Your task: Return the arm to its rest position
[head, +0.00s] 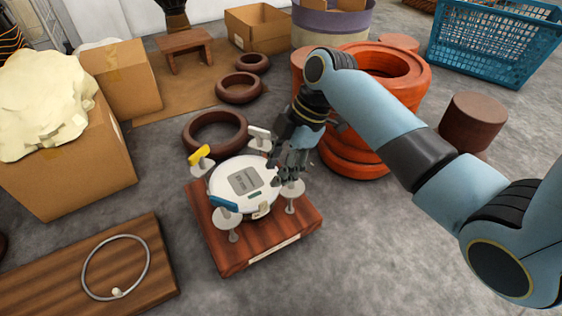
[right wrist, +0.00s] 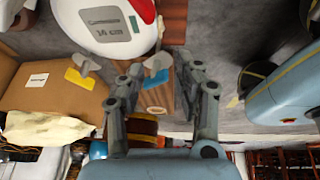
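My right arm (head: 385,115) reaches in from the right in the head view. Its gripper (head: 283,172) hangs over the right side of a white round device (head: 243,181) with a grey label, which sits on a reddish wooden block (head: 222,247). Small discs on posts stand around the device, with a yellow piece (head: 201,154) and a blue piece (head: 223,204) on two of them. In the right wrist view the fingers (right wrist: 160,78) are spread apart with nothing held between them. The device (right wrist: 105,25) shows above them. My left gripper is not in view.
A wooden board (head: 60,285) with a thin metal ring (head: 88,260) lies at lower left. Cardboard boxes (head: 70,170) stand at left. Brown rings (head: 216,132) lie behind the device. An orange-red ringed vessel (head: 410,78) stands behind my arm. Grey floor is clear in front.

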